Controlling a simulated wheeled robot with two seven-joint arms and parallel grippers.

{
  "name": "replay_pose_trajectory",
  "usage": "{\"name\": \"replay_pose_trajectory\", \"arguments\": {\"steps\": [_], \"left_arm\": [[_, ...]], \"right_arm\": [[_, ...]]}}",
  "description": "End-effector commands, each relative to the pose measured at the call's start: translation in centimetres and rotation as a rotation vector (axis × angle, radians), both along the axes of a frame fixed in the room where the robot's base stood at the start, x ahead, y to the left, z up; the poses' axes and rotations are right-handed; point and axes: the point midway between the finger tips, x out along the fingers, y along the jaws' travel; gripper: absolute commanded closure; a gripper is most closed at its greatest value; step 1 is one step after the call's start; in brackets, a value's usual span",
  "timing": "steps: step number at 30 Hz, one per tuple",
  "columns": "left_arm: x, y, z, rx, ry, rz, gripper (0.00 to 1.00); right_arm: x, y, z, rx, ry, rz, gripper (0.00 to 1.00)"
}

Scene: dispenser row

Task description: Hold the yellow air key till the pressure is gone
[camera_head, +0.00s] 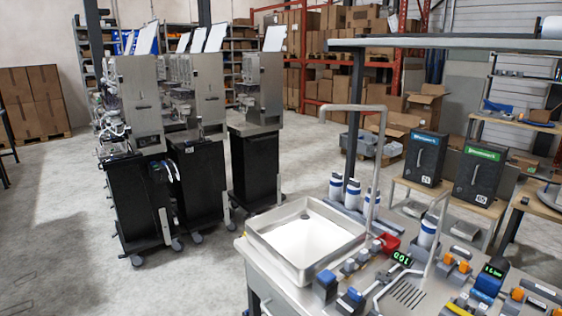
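Neither of my grippers shows in the head view. I cannot make out which part is the yellow air key. Small orange-yellow parts sit on grey blocks on the steel workbench (336,294), among them one block (447,259) behind the drain slots and another (517,294) near the right edge. A yellow strip (457,309) lies at the bottom edge. A small black display (401,258) with green digits stands by the sink. A second green-lit display (495,269) tops a blue device (487,283) farther right. The digits are too small to read surely.
A steel sink (258,252) fills the bench's left side, with tall bent pipes beside it. Several dispenser machines on black carts (257,167) stand at left. Two black boxes (425,157) (478,172) sit on a wooden table behind. The floor at left is clear.

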Motion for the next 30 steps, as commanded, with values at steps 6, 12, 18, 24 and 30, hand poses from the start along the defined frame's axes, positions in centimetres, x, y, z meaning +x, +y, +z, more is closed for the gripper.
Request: {"name": "replay_pose_trajectory", "arguments": {"steps": [6, 12, 18, 24, 30], "left_arm": [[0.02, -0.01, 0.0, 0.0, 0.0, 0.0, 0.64], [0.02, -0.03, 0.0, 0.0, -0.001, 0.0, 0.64], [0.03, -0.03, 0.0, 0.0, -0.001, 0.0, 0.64], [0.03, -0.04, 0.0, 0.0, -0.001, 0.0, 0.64], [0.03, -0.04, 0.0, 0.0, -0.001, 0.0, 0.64]], "right_arm": [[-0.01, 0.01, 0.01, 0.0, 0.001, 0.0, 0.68], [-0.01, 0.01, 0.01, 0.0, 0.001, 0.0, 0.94], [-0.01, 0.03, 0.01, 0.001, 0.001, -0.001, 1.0], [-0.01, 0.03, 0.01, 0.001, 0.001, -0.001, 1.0], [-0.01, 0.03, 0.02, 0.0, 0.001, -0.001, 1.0]]}}
